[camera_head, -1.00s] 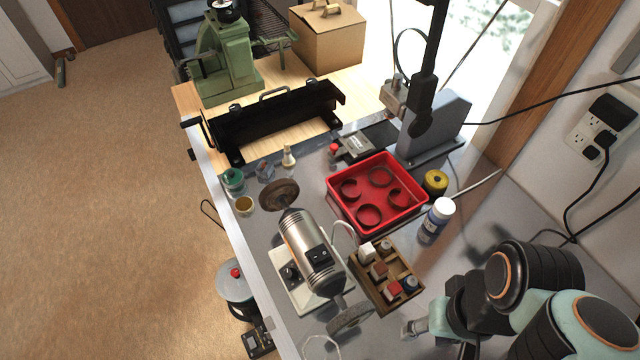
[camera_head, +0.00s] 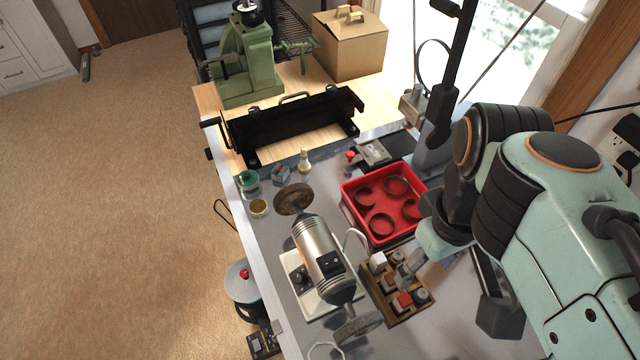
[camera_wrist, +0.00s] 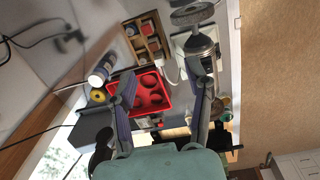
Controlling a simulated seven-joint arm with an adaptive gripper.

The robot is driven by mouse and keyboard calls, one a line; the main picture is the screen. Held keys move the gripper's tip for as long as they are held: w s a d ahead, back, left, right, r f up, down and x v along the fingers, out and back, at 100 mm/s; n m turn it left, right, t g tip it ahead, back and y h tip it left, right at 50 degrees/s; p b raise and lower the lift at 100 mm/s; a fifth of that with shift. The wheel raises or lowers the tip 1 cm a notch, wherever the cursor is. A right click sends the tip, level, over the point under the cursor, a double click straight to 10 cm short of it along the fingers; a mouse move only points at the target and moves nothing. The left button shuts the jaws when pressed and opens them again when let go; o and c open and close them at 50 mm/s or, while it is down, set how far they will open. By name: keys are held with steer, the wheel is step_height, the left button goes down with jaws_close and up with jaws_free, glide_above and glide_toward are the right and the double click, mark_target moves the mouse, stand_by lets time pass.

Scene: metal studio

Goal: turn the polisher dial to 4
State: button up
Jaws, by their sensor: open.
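The polisher (camera_head: 322,255) is a silver motor cylinder with a dark wheel at each end, standing on a pale base plate. Its black dial (camera_head: 299,278) sits on the base, left of the motor; its setting is too small to read. The polisher (camera_wrist: 202,48) shows there beyond the right finger; I cannot make out the dial.
The wooden tray (camera_head: 408,318) with several small blocks lies right of the polisher. A red tray (camera_head: 348,213) with round rings is behind it. A white cord (camera_head: 352,236) curves beside the motor.

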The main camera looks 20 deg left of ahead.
steer(key=w+a+n+h, duration=0.1)
steer(key=w+a+n, duration=0.2)
steer(key=a+n, duration=0.3)
steer(key=n+t+h, duration=0.1)
steer(key=n+t, duration=0.3)
steer(key=n, duration=0.6)
glide_above(298, 278)
steer(key=s+a, duration=0.2)
step_height(298, 278, down, 22)
steer(key=x, duration=0.6)
steer(key=shift+s+d+f, duration=0.15)
steer(key=shift+d+f, duration=0.05)
steer(key=shift+d, duration=0.2)
jaws_close()
